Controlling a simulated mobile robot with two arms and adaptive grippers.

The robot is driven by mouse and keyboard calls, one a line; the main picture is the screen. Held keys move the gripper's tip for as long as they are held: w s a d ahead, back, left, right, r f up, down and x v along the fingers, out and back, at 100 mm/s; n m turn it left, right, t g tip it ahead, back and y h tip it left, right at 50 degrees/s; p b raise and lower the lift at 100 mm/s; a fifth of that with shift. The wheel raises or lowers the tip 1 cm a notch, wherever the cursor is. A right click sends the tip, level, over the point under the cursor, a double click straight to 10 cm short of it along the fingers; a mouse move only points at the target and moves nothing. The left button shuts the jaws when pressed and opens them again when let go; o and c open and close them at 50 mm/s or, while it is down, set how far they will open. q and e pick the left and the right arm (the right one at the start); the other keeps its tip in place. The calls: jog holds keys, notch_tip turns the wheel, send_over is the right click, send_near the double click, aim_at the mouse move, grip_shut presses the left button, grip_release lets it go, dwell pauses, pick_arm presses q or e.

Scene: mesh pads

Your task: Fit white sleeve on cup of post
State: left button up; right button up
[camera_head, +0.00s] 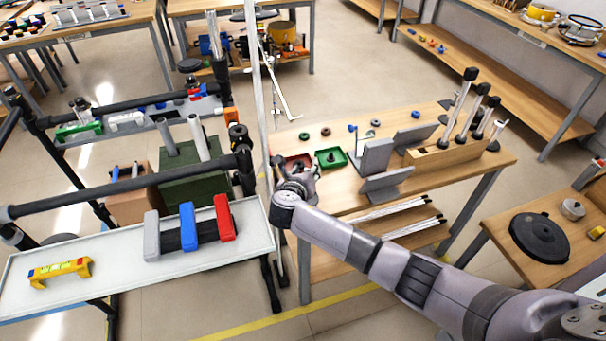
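My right gripper (299,178) is at the near left corner of the wooden table, beside a thin upright post (258,90). Its fingers are small and partly hidden by its own wrist, so I cannot tell whether they are open or shut, or whether they hold anything. The post rises out of the top of the picture, with thin slanted bars beside it. I cannot make out a cup on it. A whitish tube (199,138) stands upright in a green block on the left; I cannot tell whether it is the white sleeve. My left gripper is not in view.
The wooden table (345,202) holds a red tray (291,160), a green tray (341,163), grey brackets (376,158) and a rack of black-capped rods (440,158). A black-railed cart and a white shelf (110,249) stand at left. Open floor lies in front.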

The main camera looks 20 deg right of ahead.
jog(key=v, duration=1.2)
jog(key=shift+f, duration=0.1)
jog(key=s+d+f+m+g+y, duration=0.15)
jog(key=s+f+m, duration=0.3)
jog(key=f, duration=0.65)
jog(key=s+d+f+m+g+y, duration=0.1)
jog(key=s+d+f+m+g, duration=0.25)
jog(key=f, duration=0.85)
jog(key=s+f+m+g+y, duration=0.2)
jog(key=s+f+m, duration=0.35)
jog(key=f, duration=0.55)
jog(key=s+d+f+m+g, duration=0.1)
jog(key=s+f+m, duration=0.4)
jog(key=s, duration=0.7)
jog(key=s+d+f+m+g+y+b, duration=0.1)
jog(key=s+f+m, duration=0.5)
jog(key=s, duration=0.6)
jog(key=s+d+f+m+g+y, duration=0.1)
jog(key=s+f+m, duration=0.5)
jog(key=s, duration=0.6)
jog(key=shift+d+f+m+g+b, duration=0.2)
jog(key=shift+d+m+g+b, duration=0.15)
jog(key=shift+d+m, duration=0.4)
jog(key=shift+s+d, duration=0.1)
